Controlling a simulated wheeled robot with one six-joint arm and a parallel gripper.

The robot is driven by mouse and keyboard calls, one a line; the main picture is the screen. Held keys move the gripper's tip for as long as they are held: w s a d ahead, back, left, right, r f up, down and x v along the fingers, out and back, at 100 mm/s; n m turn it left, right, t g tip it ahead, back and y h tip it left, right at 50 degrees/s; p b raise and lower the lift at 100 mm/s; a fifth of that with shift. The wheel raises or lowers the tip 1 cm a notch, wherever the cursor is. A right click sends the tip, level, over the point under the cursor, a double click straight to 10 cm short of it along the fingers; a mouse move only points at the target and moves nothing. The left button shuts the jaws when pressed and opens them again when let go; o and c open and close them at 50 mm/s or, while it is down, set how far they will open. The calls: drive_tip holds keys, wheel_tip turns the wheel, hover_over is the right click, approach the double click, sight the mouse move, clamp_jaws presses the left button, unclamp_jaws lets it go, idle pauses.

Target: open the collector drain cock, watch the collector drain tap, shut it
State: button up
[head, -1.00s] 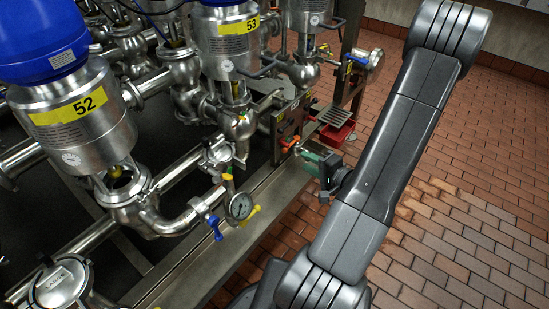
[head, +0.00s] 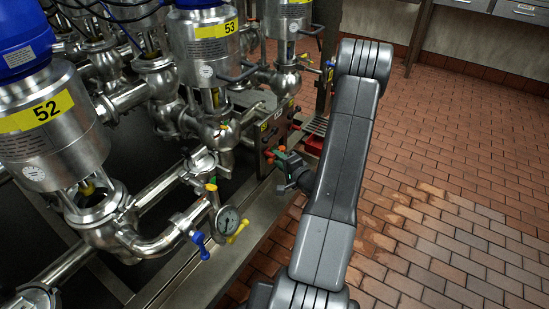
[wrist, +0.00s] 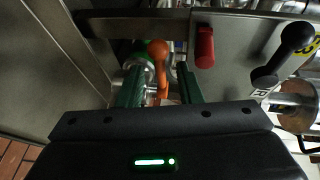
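My gripper (wrist: 158,90) is open, its two green fingers pointing at a valve panel. Between the fingers, in the wrist view, stands an orange lever (wrist: 158,62) with a rounded end. Dark gaps show on both sides of it, so the fingers do not appear closed on it. A green part and a metal fitting (wrist: 143,66) show behind it. In the head view my gripper (head: 280,160) is at the panel's low front, below valve 53. I cannot read which lever is the collector drain cock, and no drain flow is visible.
A red handle (wrist: 205,47) and a black ball-ended lever (wrist: 290,45) are close on the right in the wrist view. The brick floor (head: 450,190) at right is clear.

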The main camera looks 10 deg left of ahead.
drive_tip(key=shift+x, duration=1.6)
clamp_jaws()
